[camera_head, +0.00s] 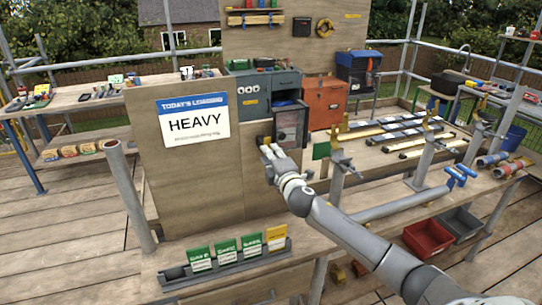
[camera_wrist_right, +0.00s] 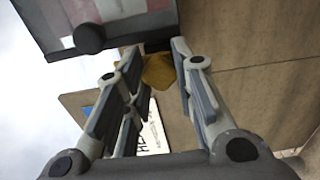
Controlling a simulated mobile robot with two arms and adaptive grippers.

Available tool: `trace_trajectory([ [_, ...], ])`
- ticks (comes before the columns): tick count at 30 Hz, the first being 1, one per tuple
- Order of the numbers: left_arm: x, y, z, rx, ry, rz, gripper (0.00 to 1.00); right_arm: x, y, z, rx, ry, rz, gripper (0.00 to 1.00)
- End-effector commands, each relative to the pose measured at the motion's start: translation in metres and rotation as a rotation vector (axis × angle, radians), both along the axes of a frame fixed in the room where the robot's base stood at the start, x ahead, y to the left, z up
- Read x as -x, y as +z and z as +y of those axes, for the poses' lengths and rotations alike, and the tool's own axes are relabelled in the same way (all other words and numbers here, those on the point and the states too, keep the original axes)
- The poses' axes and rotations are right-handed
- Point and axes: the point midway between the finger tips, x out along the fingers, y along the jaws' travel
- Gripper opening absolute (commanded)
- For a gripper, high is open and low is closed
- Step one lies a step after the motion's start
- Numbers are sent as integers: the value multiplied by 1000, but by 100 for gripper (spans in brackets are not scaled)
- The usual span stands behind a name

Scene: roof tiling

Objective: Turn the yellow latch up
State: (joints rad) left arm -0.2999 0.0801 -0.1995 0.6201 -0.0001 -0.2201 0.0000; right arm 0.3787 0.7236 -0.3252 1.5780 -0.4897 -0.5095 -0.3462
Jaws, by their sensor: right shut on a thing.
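The yellow latch (camera_wrist_right: 158,72) shows between the fingertips of my right gripper (camera_wrist_right: 155,55) in the right wrist view. In the head view my right gripper (camera_head: 267,147) reaches the plywood board beside the grey box with a windowed door (camera_head: 290,126). There the fingers and a dark part mostly cover the latch. The gripper is shut on the latch. Whether the latch points up, sideways or down is hard to tell. My left gripper is not in view.
A "HEAVY" sign (camera_head: 194,122) is on the board left of the gripper. An orange toolbox (camera_head: 325,103) stands behind right. Green and yellow cards stand in a grey rack (camera_head: 225,265) below. Red and grey bins (camera_head: 428,236) sit lower right.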

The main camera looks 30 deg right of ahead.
Motion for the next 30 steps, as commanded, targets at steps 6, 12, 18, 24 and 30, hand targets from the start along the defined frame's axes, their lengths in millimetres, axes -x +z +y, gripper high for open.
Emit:
trace_trajectory([
  [6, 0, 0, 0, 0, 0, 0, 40, 0, -2, 0, 2, 0, 4, 1],
  [12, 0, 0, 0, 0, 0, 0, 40, 0, -2, 0, 1, 0, 2, 45],
  [18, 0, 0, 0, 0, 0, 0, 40, 0, -1, 0, 1, 0, 1, 47],
  [24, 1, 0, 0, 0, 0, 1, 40, 3, -1, 1, 0, 1, 1, 47],
  [30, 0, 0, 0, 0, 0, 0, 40, 23, -2, 6, 0, 2, 2, 47],
])
